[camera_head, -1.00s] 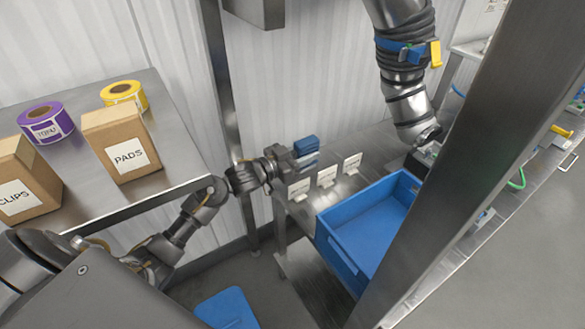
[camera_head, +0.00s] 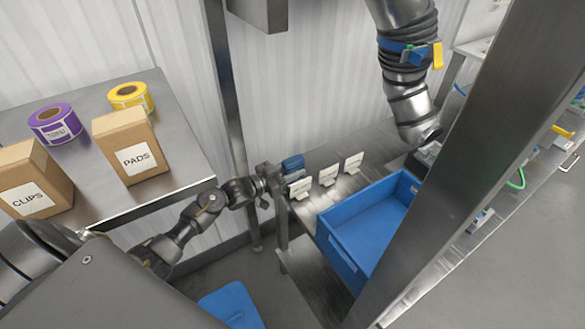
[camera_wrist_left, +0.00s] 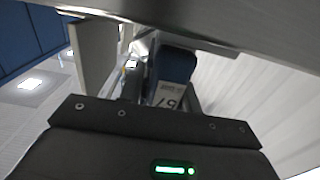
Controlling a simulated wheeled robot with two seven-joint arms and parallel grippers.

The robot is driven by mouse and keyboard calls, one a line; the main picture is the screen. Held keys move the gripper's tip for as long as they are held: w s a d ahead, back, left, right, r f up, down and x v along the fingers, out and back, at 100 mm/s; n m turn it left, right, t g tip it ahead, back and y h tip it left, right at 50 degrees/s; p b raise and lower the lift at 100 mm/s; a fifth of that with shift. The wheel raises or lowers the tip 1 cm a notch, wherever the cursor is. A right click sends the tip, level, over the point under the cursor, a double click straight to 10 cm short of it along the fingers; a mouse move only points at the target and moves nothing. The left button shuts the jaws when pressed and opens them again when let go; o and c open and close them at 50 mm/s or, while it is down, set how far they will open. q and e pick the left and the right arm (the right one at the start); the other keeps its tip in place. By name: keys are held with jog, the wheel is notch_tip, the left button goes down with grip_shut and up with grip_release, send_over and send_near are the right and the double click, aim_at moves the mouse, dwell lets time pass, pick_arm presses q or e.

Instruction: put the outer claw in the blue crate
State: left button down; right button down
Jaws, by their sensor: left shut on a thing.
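My left gripper (camera_head: 280,178) is at the near left end of the metal bench, shut on a small blue piece (camera_head: 292,162). I take this piece to be the outer claw; its shape is too small to make out. In the left wrist view a dark blue block (camera_wrist_left: 177,64) with a white number label (camera_wrist_left: 168,95) shows beyond the gripper body, and its grip is partly hidden. The blue crate (camera_head: 345,260) stands on the bench to the right of the gripper, open at the top. Its right side is hidden by a metal post. My right gripper is out of view.
White cards (camera_head: 328,174) stand on the bench between gripper and crate. The metal post (camera_head: 465,150) crosses the right side. On the left table (camera_head: 178,150) are cardboard boxes (camera_head: 128,145) and tape rolls (camera_head: 55,124).

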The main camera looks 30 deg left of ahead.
pick_arm(q)
jog(key=shift+r, duration=0.1)
jog(key=c, duration=1)
grip_release()
jog(key=shift+f, duration=0.2)
jog(key=shift+r, duration=0.1)
jog(key=shift+s, duration=0.15)
jog(key=b+v, duration=0.2)
jog(key=v, duration=0.9)
jog(key=shift+s+a, duration=0.25)
jog(key=shift+s, duration=0.05)
